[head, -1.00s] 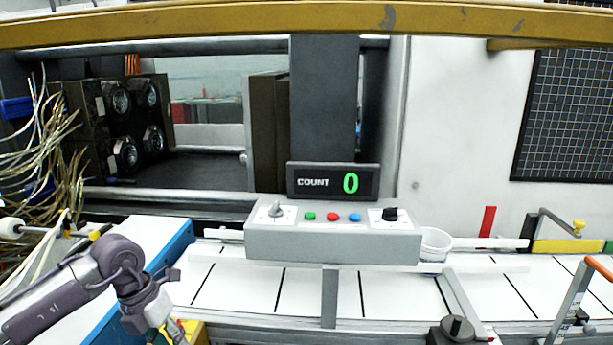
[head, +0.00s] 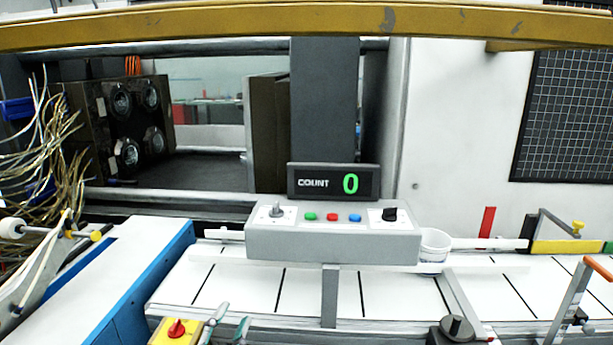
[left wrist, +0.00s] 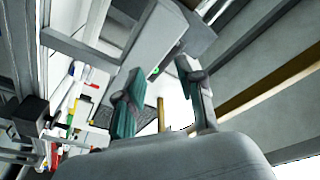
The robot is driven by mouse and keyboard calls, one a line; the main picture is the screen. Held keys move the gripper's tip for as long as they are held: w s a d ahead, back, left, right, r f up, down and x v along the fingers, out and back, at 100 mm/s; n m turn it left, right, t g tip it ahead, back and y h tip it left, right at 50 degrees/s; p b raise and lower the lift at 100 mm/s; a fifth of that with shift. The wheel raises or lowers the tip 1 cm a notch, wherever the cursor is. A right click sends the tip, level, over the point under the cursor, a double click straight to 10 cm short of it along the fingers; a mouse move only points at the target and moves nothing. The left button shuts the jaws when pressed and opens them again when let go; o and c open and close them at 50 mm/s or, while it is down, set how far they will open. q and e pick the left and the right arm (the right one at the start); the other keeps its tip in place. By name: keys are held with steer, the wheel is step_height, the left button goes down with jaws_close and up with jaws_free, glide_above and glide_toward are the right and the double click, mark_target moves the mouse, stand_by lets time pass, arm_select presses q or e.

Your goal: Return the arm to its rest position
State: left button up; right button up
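My left gripper (head: 229,322) shows only by its teal-padded fingertips at the bottom edge of the head view, beside a yellow switch box. In the left wrist view the two fingers of the left gripper (left wrist: 159,68) stand apart with nothing between them, so it is open and empty. The rest of my left arm is out of the head view. My right gripper is in neither view.
The grey control panel (head: 330,246) with buttons and a count display (head: 333,182) reading 0 stands over the white conveyor (head: 235,285). The yellow switch box (head: 160,338) has a red knob (head: 177,328). A white cup (head: 434,245) stands right of the panel.

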arm_select(q)
steer(key=s+a+f+n+g+y, duration=0.3)
steer(key=s+f+g, duration=0.15)
steer(key=f, duration=0.35)
steer(key=s+a+f+n+g+y, duration=0.25)
steer(key=s+a+f+n, duration=0.2)
steer(key=f, duration=0.25)
steer(key=s+f+n+g+h, duration=0.1)
steer(key=s+f+g, duration=0.3)
steer(key=s, duration=0.5)
steer(key=s+f+g, duration=0.4)
steer(key=s+f, duration=0.1)
steer(key=s, duration=0.3)
step_height(320, 180, down, 24)
steer(key=r+g, duration=0.1)
steer(key=g, duration=0.1)
steer(key=s+a+f+g, duration=0.1)
steer(key=s+a+f, duration=0.1)
steer(key=s+f, duration=1.6)
steer(key=shift+s+a+f+p, duration=0.2)
steer(key=shift+a+p, duration=0.1)
steer(key=shift+a, duration=0.05)
steer(key=shift+w+m, duration=0.15)
steer(key=shift+m, duration=0.1)
